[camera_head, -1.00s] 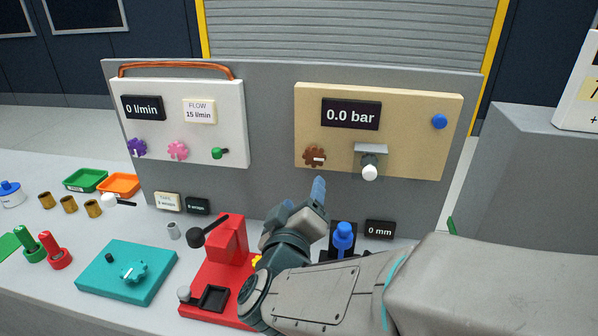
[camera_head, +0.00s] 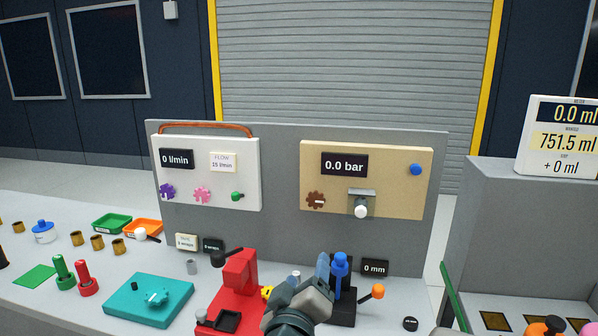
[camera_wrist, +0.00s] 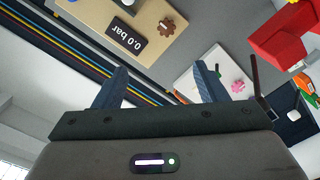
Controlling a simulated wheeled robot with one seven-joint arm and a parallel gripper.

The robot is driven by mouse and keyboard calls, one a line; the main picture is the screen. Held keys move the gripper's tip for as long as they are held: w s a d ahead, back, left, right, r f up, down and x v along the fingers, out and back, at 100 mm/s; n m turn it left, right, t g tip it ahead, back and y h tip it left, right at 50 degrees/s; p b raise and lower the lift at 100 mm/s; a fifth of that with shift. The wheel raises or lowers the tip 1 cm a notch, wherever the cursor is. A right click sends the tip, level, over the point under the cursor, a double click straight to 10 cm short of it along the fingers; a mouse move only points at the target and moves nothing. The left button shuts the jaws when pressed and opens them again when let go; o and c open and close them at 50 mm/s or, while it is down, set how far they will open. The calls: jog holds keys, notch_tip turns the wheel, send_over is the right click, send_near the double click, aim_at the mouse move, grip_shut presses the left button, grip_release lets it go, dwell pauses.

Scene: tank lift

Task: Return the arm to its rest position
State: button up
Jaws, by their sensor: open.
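My gripper (camera_head: 322,272) is at the lower middle of the head view, between the red press (camera_head: 240,280) and the blue-topped device (camera_head: 341,266). Its blue fingers point up toward the panel, and I cannot tell from this view whether it touches either device. In the wrist view my gripper (camera_wrist: 158,85) shows two blue fingers wide apart with nothing between them. Most of my arm is out of the head view.
The grey panel carries a white flow box (camera_head: 240,170) and a beige pressure box (camera_head: 420,165) reading 0.0 bar. A teal block (camera_head: 125,305) and red and green handles stand at left. A grey cabinet (camera_head: 500,220) with a meter (camera_head: 565,140) stands at right.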

jog(key=s+d+f+m+g+y, duration=0.2)
jog(key=d+f+g+y, duration=0.1)
jog(key=f+g+y, duration=0.45)
jog(key=s+d+f+m+g+h, duration=0.3)
jog(key=s+d+g, duration=0.4)
jog(key=s+d, duration=0.3)
jog(key=shift+s+d+f+m+h, duration=0.25)
jog(key=shift+d+m+h, duration=0.3)
jog(key=shift+m, duration=0.45)
